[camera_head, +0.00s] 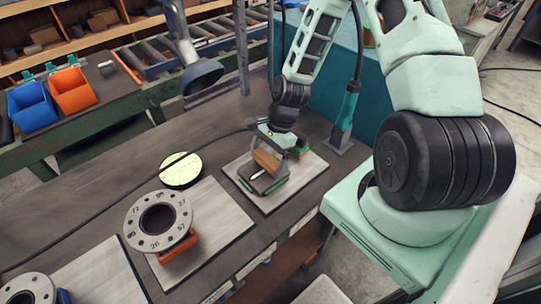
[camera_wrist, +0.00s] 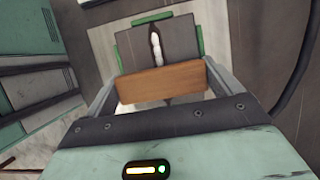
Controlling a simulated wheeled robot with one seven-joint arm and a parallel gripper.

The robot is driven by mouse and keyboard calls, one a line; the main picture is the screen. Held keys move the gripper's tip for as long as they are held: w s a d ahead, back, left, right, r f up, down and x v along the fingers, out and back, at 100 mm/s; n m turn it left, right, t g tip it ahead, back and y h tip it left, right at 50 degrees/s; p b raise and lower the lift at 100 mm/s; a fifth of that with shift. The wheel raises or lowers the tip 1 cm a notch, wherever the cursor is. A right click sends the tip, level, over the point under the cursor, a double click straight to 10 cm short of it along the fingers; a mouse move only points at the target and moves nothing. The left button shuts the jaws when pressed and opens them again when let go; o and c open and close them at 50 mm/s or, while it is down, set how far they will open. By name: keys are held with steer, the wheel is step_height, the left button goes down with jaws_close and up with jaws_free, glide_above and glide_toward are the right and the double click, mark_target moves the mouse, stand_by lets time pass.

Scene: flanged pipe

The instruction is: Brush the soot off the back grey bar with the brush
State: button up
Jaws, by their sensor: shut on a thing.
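My gripper (camera_head: 268,154) is shut on a brown wooden block, which looks like the brush (camera_wrist: 160,84). Its bristles are not clearly visible. The brush is over a dark grey plate (camera_wrist: 186,42) with green clips at its edges, on a light square board (camera_head: 291,190). Whether the brush touches anything there cannot be told. In the wrist view, a narrow slot in the plate holds a small whitish piece (camera_wrist: 156,48). The part of the plate nearest the gripper is hidden behind the brush. I cannot make out a back grey bar or soot with certainty.
A flanged ring (camera_head: 136,226) stands on another board to the left, with a pale green disc (camera_head: 181,170) behind it. A black cable (camera_head: 120,194) runs across the bench. A grey lamp-like head (camera_head: 202,76) hangs at the back. Blue and orange bins (camera_head: 72,92) stand far left.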

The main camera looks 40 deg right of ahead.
steer(key=shift+s+a+r, duration=0.1)
steer(key=shift+s+a, duration=0.05)
steer(key=shift+a, duration=3)
steer(key=shift+d+p, duration=0.85)
steer(key=shift+d, duration=4.05)
steer(key=shift+a, duration=4.85)
steer(key=shift+w+d+p, duration=0.2)
steer(key=shift+d+p, duration=0.35)
steer(key=shift+d, duration=4.25)
